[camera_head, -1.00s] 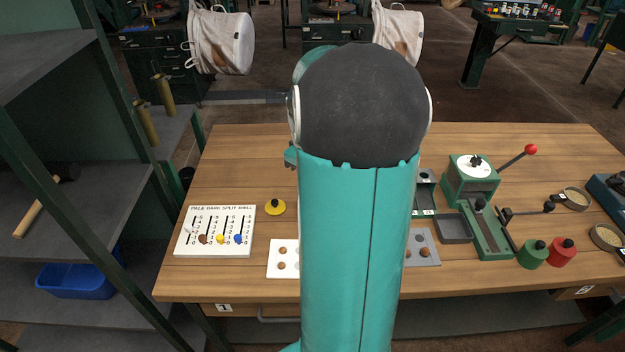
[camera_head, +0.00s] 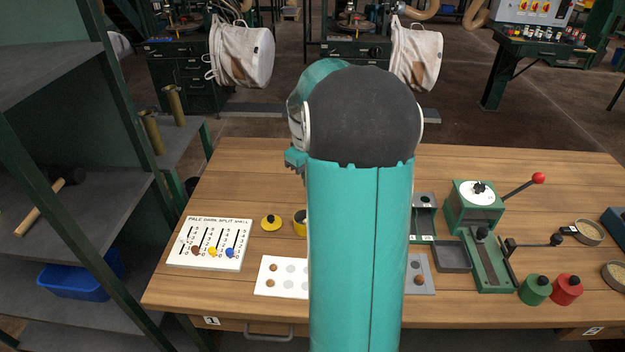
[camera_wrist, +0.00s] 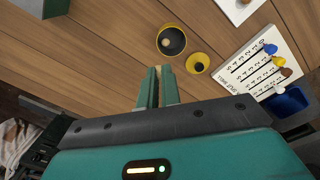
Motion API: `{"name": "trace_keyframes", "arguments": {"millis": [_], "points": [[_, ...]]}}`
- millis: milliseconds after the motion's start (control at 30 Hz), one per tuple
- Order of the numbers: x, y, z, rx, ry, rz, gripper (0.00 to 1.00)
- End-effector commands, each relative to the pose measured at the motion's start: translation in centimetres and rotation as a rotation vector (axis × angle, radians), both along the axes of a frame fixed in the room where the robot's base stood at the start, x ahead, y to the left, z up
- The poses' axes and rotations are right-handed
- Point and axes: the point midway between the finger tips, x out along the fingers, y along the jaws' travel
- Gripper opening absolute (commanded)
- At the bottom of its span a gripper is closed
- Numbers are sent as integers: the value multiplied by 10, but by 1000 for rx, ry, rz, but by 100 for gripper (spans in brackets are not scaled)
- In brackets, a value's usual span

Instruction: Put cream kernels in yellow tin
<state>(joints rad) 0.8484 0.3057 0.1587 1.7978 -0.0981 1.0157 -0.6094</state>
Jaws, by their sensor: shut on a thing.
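The yellow tin (camera_wrist: 171,40) stands open in the wrist view, dark inside, with a small tan thing in it. In the head view the tin (camera_head: 300,223) is partly hidden by my arm. Its yellow lid (camera_head: 271,222) with a black knob lies beside it, also in the wrist view (camera_wrist: 197,63). My gripper (camera_wrist: 158,72) is close to the tin in the wrist view, its fingers nearly together; what they hold is too small to make out. A white tray (camera_head: 262,287) holds a brown kernel (camera_head: 273,267) and pale round spots, partly hidden by my arm.
A white board with coloured sliders (camera_head: 209,243) lies left of the tray. A grey tray (camera_head: 421,284), a green press (camera_head: 474,208), green (camera_head: 535,290) and red (camera_head: 567,290) tins stand to the right. The bench's back left is clear.

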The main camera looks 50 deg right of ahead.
Motion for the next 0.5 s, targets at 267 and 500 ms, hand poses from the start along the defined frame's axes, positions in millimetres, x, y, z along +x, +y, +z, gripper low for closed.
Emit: {"name": "trace_keyframes", "arguments": {"millis": [267, 500], "points": [[5, 2, -6, 1, 1, -1, 0], [5, 3, -32, 2, 3, -1, 0]]}}
